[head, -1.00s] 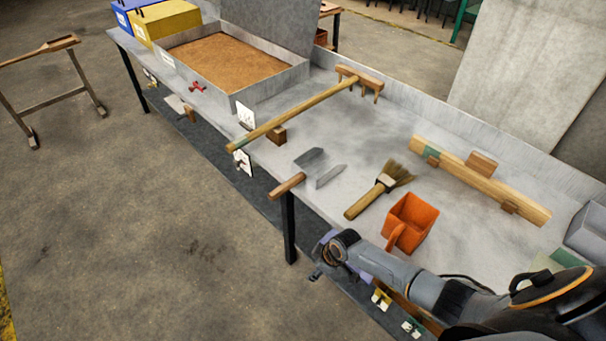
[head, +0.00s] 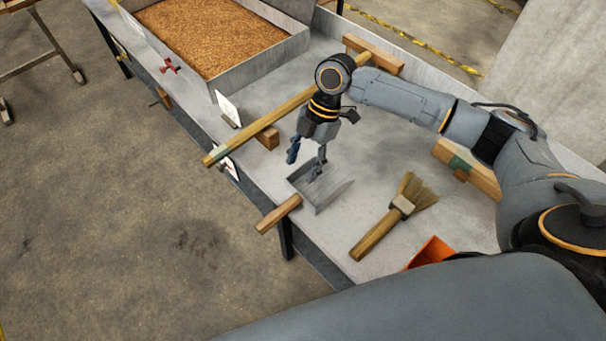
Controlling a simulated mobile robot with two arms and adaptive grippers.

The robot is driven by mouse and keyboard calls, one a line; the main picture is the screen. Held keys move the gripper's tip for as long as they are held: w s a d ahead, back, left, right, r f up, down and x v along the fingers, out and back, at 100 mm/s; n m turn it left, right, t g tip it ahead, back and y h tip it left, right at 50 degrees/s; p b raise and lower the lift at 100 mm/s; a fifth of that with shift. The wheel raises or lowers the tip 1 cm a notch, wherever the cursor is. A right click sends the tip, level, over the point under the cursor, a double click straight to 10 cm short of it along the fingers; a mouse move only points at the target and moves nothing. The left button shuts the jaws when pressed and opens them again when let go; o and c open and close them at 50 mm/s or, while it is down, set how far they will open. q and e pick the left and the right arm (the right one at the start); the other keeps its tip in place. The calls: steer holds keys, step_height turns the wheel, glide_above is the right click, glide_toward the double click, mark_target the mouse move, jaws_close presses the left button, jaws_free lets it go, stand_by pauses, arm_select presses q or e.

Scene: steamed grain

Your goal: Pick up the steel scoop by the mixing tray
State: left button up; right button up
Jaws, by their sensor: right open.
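The steel scoop (head: 328,196) lies on the grey bench, its metal pan on the top and its wooden handle (head: 278,214) sticking out past the front edge. The mixing tray (head: 262,72), filled with brown grain, stands farther back at the upper left. My right gripper (head: 307,160) points down above the scoop's pan, its fingers spread apart and empty. One finger overlaps the pan in the picture; I cannot tell whether it touches. My left gripper is not in view.
A wooden rake (head: 262,124) rests across a small block behind the scoop. A brush (head: 392,220) lies to the right, with an orange scoop (head: 432,252) partly hidden by my arm. A wooden bar (head: 466,170) lies at the back right.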

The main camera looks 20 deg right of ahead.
glide_above(290, 202)
steer(key=d, duration=0.2)
steer(key=f, duration=0.5)
steer(key=shift+a+p, duration=0.25)
steer(key=shift+p, duration=0.1)
steer(key=f, duration=0.3)
steer(key=shift+w+a+p, duration=0.1)
steer(key=shift+a+p, duration=0.2)
steer(key=shift+p, duration=0.05)
steer(key=x, duration=0.3)
steer(key=shift+w+d+f+p, duration=0.1)
steer(key=shift+d+f+p, duration=0.05)
steer(key=shift+f+p, duration=0.2)
steer(key=shift+f, duration=0.25)
steer(key=c, duration=0.9)
jaws_close()
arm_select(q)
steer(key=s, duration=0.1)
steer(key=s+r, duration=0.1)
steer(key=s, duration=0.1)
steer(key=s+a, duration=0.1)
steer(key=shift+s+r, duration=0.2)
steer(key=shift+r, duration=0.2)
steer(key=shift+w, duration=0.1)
